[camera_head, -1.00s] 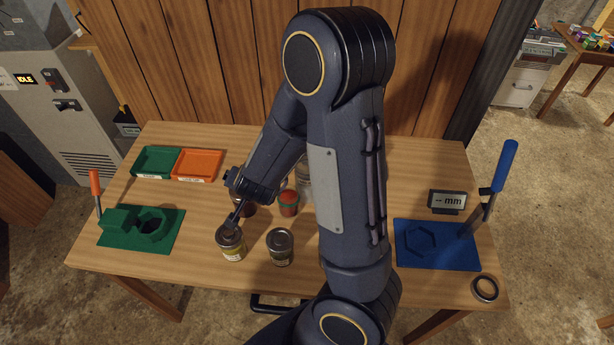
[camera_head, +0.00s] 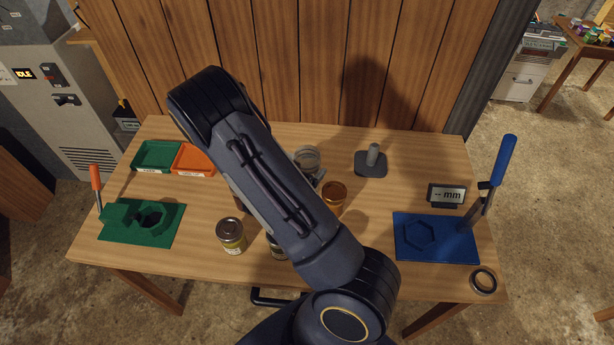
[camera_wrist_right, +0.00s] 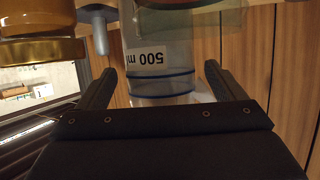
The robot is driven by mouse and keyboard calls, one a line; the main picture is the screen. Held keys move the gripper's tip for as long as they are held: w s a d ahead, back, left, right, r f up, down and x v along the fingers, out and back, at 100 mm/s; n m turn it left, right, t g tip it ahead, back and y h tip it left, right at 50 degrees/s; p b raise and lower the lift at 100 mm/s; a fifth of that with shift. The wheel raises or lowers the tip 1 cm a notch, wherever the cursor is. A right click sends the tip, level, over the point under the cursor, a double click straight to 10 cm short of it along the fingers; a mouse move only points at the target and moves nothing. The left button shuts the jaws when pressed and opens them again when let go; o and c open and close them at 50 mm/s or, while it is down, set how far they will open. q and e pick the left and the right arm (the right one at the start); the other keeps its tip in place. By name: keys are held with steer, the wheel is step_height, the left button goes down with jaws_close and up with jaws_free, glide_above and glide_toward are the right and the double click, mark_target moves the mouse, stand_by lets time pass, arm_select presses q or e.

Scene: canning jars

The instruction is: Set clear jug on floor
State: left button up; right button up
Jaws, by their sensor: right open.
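The clear jug (camera_head: 307,157) stands toward the back middle of the table in the head view, partly hidden by my right arm. In the right wrist view the jug (camera_wrist_right: 160,88) appears upside down, with a "500 ml" label and blue bands. My right gripper (camera_wrist_right: 158,82) is open, with one finger on each side of the jug in that view. I cannot tell whether either finger touches it. In the head view my arm hides most of this gripper. My left gripper is not in view.
An amber jar (camera_head: 333,196) stands close to the jug's right. A grey weighted stand (camera_head: 371,163) is behind it. A gold-lidded jar (camera_head: 231,236) stands at the front. Green (camera_head: 157,156) and orange (camera_head: 194,159) trays are left, a blue fixture (camera_head: 436,238) right. Bare floor (camera_head: 555,230) lies right.

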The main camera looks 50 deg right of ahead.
steer(key=x, duration=0.3)
steer(key=shift+b, duration=0.3)
steer(key=shift+a, duration=0.1)
steer(key=c, duration=1.5)
